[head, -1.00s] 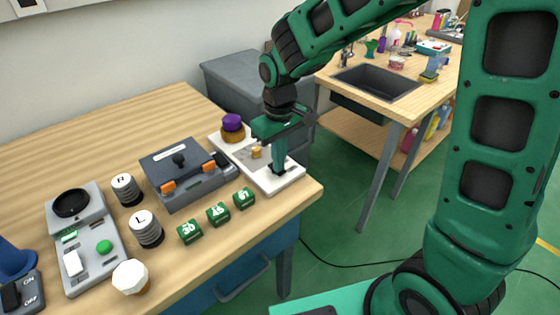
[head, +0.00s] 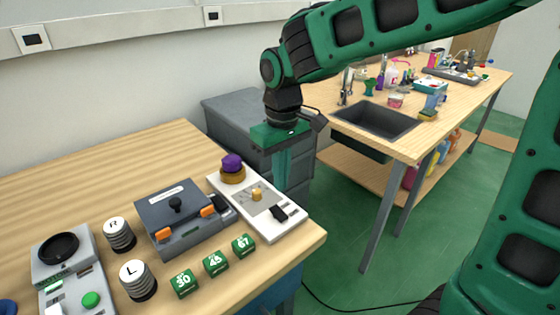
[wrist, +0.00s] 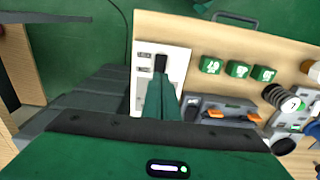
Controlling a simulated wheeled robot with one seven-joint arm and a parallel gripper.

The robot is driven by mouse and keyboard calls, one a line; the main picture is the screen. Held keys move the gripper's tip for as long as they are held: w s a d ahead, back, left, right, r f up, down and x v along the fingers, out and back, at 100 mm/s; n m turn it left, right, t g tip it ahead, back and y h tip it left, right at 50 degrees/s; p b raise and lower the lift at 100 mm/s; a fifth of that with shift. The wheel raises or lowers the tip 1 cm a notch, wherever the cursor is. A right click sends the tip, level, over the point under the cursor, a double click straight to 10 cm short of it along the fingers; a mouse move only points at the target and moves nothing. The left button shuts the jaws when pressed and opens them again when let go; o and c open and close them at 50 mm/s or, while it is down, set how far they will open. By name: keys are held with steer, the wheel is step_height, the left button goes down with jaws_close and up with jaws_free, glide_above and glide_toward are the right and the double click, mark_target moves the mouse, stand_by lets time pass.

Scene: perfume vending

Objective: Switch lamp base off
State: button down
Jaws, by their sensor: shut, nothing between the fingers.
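A white base plate (head: 228,190) lies at the right end of the near table. It carries a purple-topped amber dome (head: 232,167), a small yellow knob (head: 257,194) and a black switch (head: 279,213) near its front end. I cannot read whether the switch is on or off. In the wrist view, the fingers (wrist: 161,84) overlap the lower part of the white plate (wrist: 178,57), just below the black switch (wrist: 161,62).
A grey box with orange latches (head: 187,235) stands left of the plate. Several green numbered cubes (head: 215,263) line the table's front. Striped cylinders (head: 120,236) and a grey scale-like device (head: 50,272) stand further left. A grey cabinet (head: 235,118) is behind. A sink table stands at the right.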

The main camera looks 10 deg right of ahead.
steer(key=shift+s+r, duration=0.2)
steer(key=shift+r, duration=1.2)
steer(key=shift+s+r, duration=0.2)
steer(key=shift+r, duration=1.15)
steer(key=s+d+f+m, duration=0.1)
steer(key=s+d+m, duration=0.2)
steer(key=d, duration=0.5)
steer(key=s+d+f+m, duration=0.1)
steer(key=s+d+m, duration=0.15)
steer(key=d, duration=0.65)
steer(key=s+d+f+m, duration=0.2)
steer(key=s+d, duration=0.3)
steer(key=s, duration=0.3)
steer(key=s+d+f+m, duration=0.3)
steer(key=s+d+m, duration=0.1)
steer(key=s, duration=0.4)
steer(key=shift+s+d+f, duration=0.15)
steer(key=shift+d+f, duration=0.15)
steer(key=shift+d, duration=0.5)
